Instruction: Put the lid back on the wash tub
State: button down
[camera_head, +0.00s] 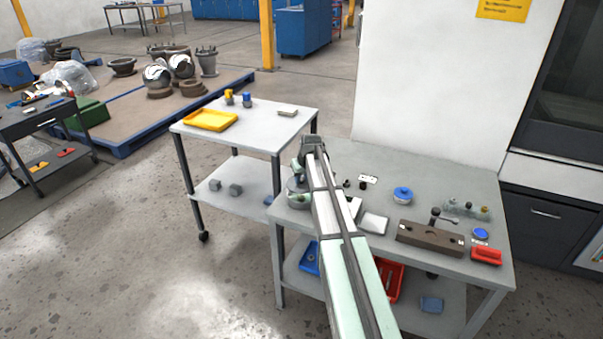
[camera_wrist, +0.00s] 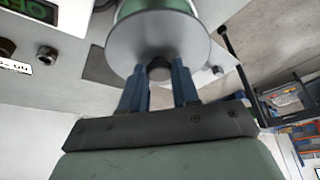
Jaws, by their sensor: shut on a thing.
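In the wrist view my gripper (camera_wrist: 159,66) is shut on the dark knob of a round grey metal lid (camera_wrist: 150,42), one blue-grey finger on either side. A green, round-walled body, apparently the wash tub (camera_wrist: 160,7), shows just beyond the lid's disc. The lid is in line with it and overlaps it; whether the lid rests on the rim or hovers cannot be told. In the head view a round grey-green vessel (camera_head: 296,193), likely the tub, stands at the left edge of the grey workbench, partly hidden by my arm. The lid and fingertips are hidden there.
The workbench (camera_head: 376,160) also holds a blue-topped can (camera_head: 403,194), a brown block fixture (camera_head: 430,238), a red item (camera_head: 486,255) and a white pad (camera_head: 374,222). A cart with a yellow tray (camera_head: 211,120) stands at left. A white device with a green display (camera_wrist: 28,12) shows in the wrist view.

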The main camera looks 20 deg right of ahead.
jog(key=shift+w+f, duration=0.1)
jog(key=shift+f, duration=2.1)
jog(key=shift+f, duration=0.15)
dwell(0.6)
jog(key=c, duration=0.8)
grip_release()
jog(key=shift+o, duration=0.6)
jog(key=o, duration=0.4)
jog(key=shift+r, duration=2.5)
